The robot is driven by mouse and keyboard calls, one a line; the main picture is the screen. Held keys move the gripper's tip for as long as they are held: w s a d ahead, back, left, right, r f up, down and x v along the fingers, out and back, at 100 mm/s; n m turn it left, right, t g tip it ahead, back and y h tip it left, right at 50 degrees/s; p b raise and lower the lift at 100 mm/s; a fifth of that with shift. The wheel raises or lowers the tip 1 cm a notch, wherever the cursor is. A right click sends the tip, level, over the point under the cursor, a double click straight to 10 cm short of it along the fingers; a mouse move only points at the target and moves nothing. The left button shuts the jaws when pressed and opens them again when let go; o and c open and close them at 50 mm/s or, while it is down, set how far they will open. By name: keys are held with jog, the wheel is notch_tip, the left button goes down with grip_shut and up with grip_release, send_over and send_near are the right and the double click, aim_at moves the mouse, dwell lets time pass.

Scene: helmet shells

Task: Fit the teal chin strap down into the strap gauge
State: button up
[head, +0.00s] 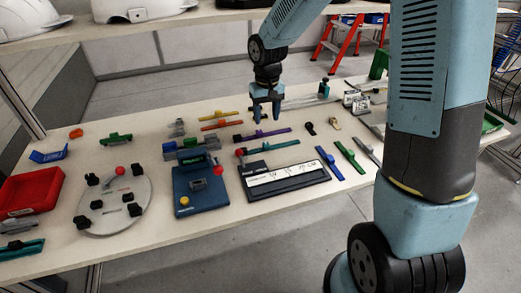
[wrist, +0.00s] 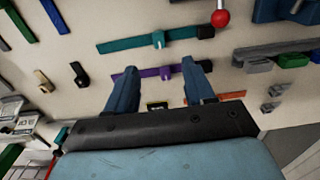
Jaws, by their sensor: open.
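The teal chin strap (head: 274,144) lies flat on the table, just behind the black board with a white marked scale (head: 286,179), which looks like the strap gauge. In the wrist view the teal strap (wrist: 135,43) has a small clip near its middle and a black end. My gripper (head: 265,117) is open and empty above the table, behind the teal strap. In the wrist view my gripper (wrist: 160,80) has its fingers on either side of a purple strap (wrist: 150,73); whether they touch it is unclear. The board is not clearly seen in the wrist view.
A red ball knob (head: 239,152) stands near the board's back left corner. A blue device (head: 200,187) is left of the board. Blue, green and grey straps (head: 350,155) lie to its right. Yellow and orange straps (head: 221,124) lie left of my gripper.

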aim_at(266, 144)
jog(key=f, duration=1.1)
jog(key=shift+w+d+f, duration=0.1)
jog(key=shift+w+f, duration=0.1)
jog(key=shift+f, duration=0.1)
jog(key=shift+c, duration=0.5)
grip_shut()
